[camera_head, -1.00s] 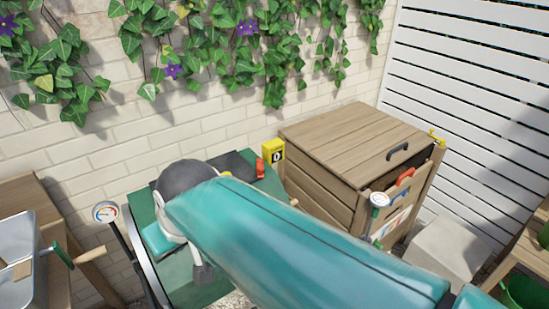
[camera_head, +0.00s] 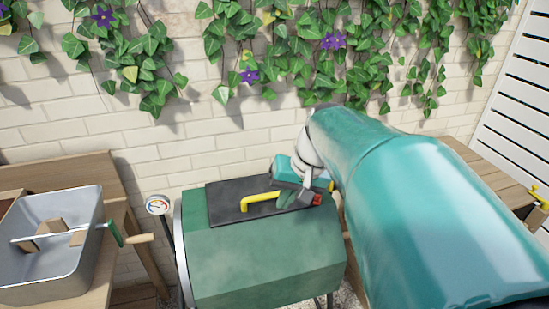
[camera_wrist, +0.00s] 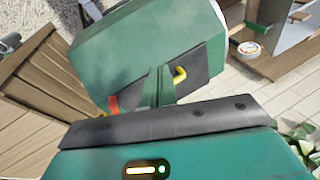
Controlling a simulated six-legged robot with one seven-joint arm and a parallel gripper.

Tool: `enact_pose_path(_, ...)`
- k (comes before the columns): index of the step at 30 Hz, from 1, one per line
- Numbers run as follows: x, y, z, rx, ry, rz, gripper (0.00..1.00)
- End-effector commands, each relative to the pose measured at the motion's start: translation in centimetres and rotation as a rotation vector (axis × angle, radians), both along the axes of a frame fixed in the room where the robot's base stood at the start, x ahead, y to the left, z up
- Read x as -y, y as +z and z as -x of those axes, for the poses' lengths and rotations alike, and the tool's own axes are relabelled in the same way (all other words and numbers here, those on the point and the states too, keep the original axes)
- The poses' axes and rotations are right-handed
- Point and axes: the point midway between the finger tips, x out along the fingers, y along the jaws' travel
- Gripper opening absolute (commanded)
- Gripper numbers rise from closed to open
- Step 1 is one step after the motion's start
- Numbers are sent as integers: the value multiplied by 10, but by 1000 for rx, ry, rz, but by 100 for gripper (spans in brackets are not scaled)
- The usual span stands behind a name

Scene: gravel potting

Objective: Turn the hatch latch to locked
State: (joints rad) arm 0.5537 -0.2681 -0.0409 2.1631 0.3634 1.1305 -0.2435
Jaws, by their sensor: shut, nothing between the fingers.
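The green drum (camera_head: 265,260) has a dark hatch (camera_head: 228,205) on its upper side with a yellow handle (camera_head: 262,197). A red latch piece (camera_head: 317,199) shows at the hatch's right end; its setting is too small to tell. In the wrist view the drum (camera_wrist: 140,50), the yellow handle (camera_wrist: 180,75) and the red latch (camera_wrist: 114,105) also show. My gripper (camera_head: 287,200) is shut and empty over the right part of the hatch, between handle and latch. I cannot tell whether it touches the hatch. In the wrist view, its fingers (camera_wrist: 166,86) hide part of the hatch.
A dial gauge (camera_head: 158,204) stands left of the drum. A metal tray (camera_head: 60,250) with wooden pieces sits on a wooden bench at left. An ivy-covered brick wall is close behind.

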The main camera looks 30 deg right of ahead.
Motion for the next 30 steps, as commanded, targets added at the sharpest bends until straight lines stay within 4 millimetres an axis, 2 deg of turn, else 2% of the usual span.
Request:
enact_pose_path(1,14,-2,-1,-7,-30,-25,0)
enact_pose_path(5,45,-5,-5,-5,-95,-93,0)
enact_pose_path(10,104,-13,-4,15,-202,-200,0)
enact_pose_path(18,212,-31,24,106,-372,-366,0)
enact_pose_path(21,238,-36,35,139,-410,-399,0)
enact_pose_path(25,253,-40,42,160,-431,-419,0)
enact_pose_path(30,250,-48,35,163,-429,-422,0)
